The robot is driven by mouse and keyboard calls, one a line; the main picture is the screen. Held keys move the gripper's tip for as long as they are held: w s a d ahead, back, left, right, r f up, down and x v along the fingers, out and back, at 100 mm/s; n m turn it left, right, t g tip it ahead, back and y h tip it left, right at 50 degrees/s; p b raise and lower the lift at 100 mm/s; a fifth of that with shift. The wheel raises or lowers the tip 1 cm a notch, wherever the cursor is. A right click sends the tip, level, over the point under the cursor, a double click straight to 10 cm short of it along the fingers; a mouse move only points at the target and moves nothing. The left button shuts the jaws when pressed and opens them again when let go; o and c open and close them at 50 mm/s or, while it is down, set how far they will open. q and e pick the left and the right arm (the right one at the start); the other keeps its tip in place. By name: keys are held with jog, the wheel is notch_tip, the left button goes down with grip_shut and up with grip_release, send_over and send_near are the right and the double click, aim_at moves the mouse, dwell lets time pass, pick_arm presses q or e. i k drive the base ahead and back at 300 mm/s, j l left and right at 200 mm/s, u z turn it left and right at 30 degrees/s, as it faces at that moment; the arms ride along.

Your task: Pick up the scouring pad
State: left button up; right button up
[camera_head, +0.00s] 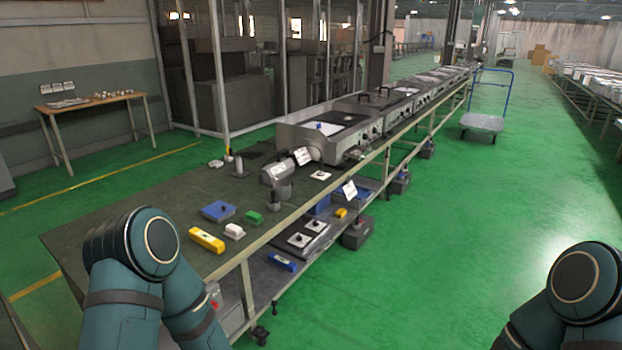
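A small green block (254,217) lies on the dark workbench top near its front edge; it may be the scouring pad, but it is too small to be sure. Beside it are a white block (234,231), a yellow box (207,240) and a flat blue tray-like item (218,211). My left arm shows at the lower left, in front of the bench's near end, and my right arm at the lower right over the floor. Neither gripper shows in the head view.
The long bench (130,222) runs away to the upper right, with metal heating units (300,142) on it. A lower shelf holds a blue item (281,261). A platform cart (481,122) stands far off. The green floor (470,230) at right is clear.

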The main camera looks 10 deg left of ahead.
aim_at(255, 219)
jog(key=i+z, duration=0.2)
jog(key=i, duration=0.5)
jog(key=i+j+z, duration=0.15)
jog(key=i, duration=0.6)
jog(key=i+u, duration=0.2)
jog(key=i, duration=0.2)
jog(key=i+l+u, duration=0.2)
jog(key=i, duration=0.2)
jog(key=i+l+u, duration=0.1)
jog(key=i+u, duration=0.15)
jog(key=i, duration=0.2)
jog(key=i+u, duration=0.8)
